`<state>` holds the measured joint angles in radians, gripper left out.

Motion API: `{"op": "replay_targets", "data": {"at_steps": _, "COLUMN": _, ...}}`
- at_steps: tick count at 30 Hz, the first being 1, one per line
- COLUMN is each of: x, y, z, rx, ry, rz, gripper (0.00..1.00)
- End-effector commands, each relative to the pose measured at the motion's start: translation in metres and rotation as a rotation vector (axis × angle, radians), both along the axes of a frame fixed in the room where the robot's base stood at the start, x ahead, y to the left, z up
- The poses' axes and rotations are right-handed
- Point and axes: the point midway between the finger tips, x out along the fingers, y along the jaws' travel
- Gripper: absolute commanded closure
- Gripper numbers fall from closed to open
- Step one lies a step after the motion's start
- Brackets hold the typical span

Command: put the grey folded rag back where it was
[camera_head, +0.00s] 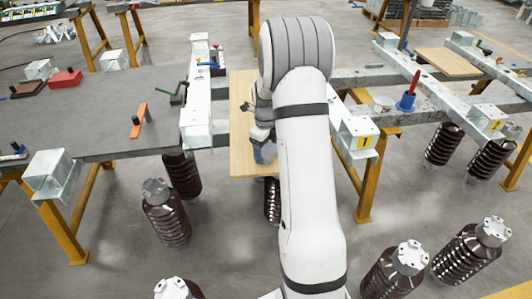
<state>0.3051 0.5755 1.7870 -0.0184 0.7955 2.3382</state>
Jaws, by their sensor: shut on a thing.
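My gripper (262,138) is partly hidden behind my own white arm, over the pale wooden board (240,150) in the middle. It is shut on a small grey-blue piece, which looks like the grey folded rag (266,154). The rag shows just below the fingers, near the board's front edge. My arm hides its right side. I cannot tell whether the rag touches the board or hangs a little above it.
A grey steel table (95,120) at left holds an orange-handled tool (140,121) and a red box (66,78). A green-handled tool (178,93) lies near the beam. A blue holder (405,103) stands on the right beam. Brown insulators (166,215) stand in front.

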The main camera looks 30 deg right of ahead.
Motion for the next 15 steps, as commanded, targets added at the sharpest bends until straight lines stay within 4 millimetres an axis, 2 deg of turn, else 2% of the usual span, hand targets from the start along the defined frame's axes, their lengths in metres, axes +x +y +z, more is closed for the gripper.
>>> {"op": "replay_targets", "data": {"at_steps": 3, "x": -0.0004, "y": -0.0003, "z": -0.0163, "rx": 0.001, "ry": 0.002, "rz": -0.001, "gripper": 0.42}}
{"op": "replay_targets", "data": {"at_steps": 9, "x": -0.0003, "y": -0.0006, "z": -0.0175, "rx": 0.000, "ry": 0.000, "rz": -0.001, "gripper": 0.41}}
{"op": "replay_targets", "data": {"at_steps": 10, "x": -0.0005, "y": -0.0005, "z": -0.0176, "rx": 0.001, "ry": 0.000, "rz": -0.001, "gripper": 0.21}}
{"op": "replay_targets", "data": {"at_steps": 15, "x": -0.0004, "y": -0.0008, "z": -0.0173, "rx": 0.000, "ry": 0.000, "rz": -0.002, "gripper": 0.07}}
